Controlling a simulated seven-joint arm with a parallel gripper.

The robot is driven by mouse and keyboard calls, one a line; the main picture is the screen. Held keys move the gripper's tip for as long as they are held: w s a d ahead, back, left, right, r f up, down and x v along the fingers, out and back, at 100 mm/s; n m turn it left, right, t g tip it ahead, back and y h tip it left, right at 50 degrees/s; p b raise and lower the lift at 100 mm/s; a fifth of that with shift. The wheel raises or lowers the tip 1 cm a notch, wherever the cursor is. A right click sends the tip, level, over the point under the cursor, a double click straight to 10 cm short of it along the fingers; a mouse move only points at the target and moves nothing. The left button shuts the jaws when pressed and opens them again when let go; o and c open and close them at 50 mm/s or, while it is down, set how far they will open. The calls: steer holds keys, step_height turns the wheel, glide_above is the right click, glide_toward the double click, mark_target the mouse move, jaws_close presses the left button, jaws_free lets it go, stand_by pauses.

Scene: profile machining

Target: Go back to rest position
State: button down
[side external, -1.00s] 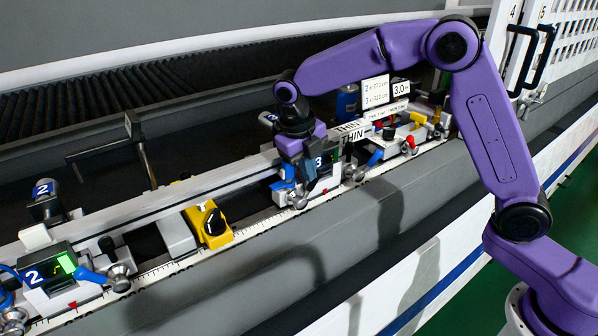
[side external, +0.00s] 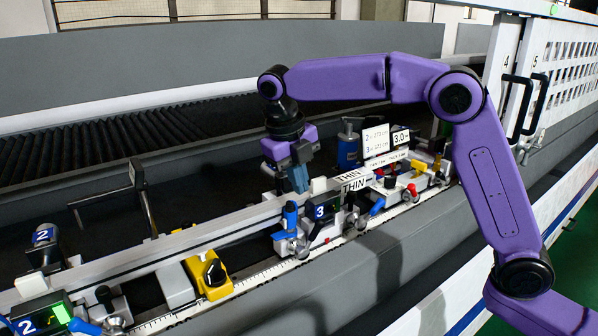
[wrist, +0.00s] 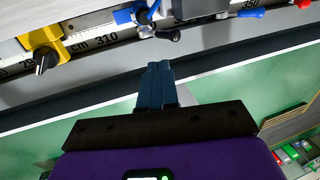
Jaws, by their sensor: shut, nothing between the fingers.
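My gripper (side external: 299,180) is in the air just above the profile rail (side external: 225,228), near the clamp unit marked 3 (side external: 319,211). Its blue-grey fingers are together with nothing between them. In the wrist view the closed fingers of my gripper (wrist: 155,84) point toward the grey machine edge, below the ruler (wrist: 130,32) in the picture. The unit marked 3 has a blue-handled lever (side external: 290,217) at its left, standing upright. My gripper appears apart from it.
A yellow stop with a black knob (side external: 210,276) sits left on the ruler track. A unit marked 2 (side external: 42,312) is at the lower left. A sign (side external: 377,140) and a blue can-like object (side external: 348,149) stand behind the rail. The space above the rollers (side external: 150,125) looks clear.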

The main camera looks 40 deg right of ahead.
steer(key=s+d+f+m+y, duration=0.1)
steer(key=s+d+f+m, duration=0.2)
steer(key=s+m, duration=0.4)
steer(key=s+d+f+m+y, duration=0.1)
steer(key=s+d+f+m, duration=0.2)
steer(key=s, duration=1.2)
steer(key=s+d+f+m+y, duration=0.1)
steer(key=s+d+f+m, duration=0.2)
steer(key=s+m, duration=0.9)
steer(key=d+m, duration=0.1)
steer(key=d, duration=0.1)
steer(key=shift+d+f, duration=0.15)
steer(key=shift+d, duration=0.25)
